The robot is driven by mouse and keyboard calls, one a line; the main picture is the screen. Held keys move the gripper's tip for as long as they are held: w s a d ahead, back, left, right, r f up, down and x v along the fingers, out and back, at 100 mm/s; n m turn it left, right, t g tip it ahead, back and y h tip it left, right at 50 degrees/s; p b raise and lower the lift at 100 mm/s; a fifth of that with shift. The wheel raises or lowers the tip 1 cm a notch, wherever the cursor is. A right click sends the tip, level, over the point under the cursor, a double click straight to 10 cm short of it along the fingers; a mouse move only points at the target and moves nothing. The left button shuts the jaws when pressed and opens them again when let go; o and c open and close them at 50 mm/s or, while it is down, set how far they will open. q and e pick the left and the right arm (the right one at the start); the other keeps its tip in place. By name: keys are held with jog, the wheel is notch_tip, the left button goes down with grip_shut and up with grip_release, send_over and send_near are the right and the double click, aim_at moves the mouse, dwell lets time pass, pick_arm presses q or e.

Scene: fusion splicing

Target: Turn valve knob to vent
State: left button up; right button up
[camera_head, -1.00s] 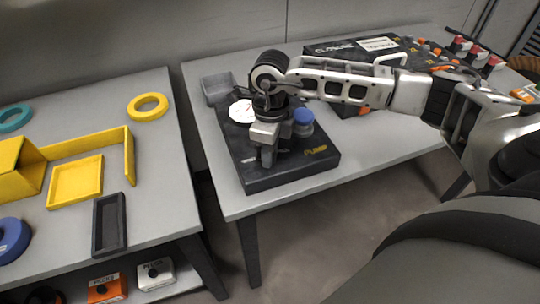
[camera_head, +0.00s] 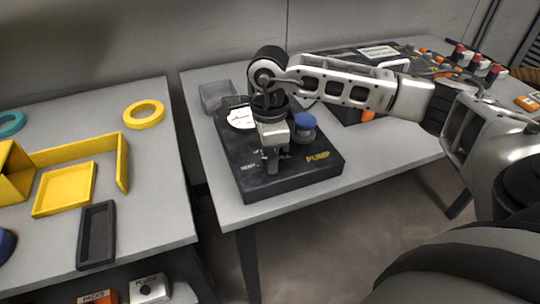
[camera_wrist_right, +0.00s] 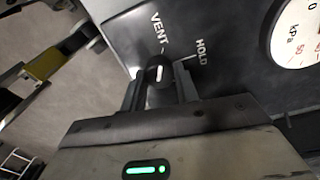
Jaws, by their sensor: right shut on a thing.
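The black pump panel (camera_head: 300,178) lies on the right-hand table, with "PUMP" lettering on its front. My right gripper (camera_head: 271,165) points down at the panel near the small VENT lettering. In the right wrist view my right gripper (camera_wrist_right: 158,88) has its two fingers on either side of the black valve knob (camera_wrist_right: 153,72) and is shut on it. The knob's white mark points up, roughly toward the line at the VENT label (camera_wrist_right: 158,27). The HOLD label (camera_wrist_right: 201,52) is to the right. In the head view the gripper hides the knob. My left gripper is not in view.
A gauge (camera_head: 241,117) marked kPa in the wrist view is behind the gripper. A blue-topped round part (camera_head: 305,123) stands close to its right. A grey bin (camera_head: 217,95) is at the back left. A second table (camera_head: 150,185) holds yellow and black trays.

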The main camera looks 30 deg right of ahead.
jog(key=shift+w+r, duration=0.1)
jog(key=shift+r, duration=0.05)
jog(key=o, duration=1)
jog(key=shift+c, duration=0.2)
notch_tip(320, 180, up, 16)
jog(key=shift+w, duration=0.15)
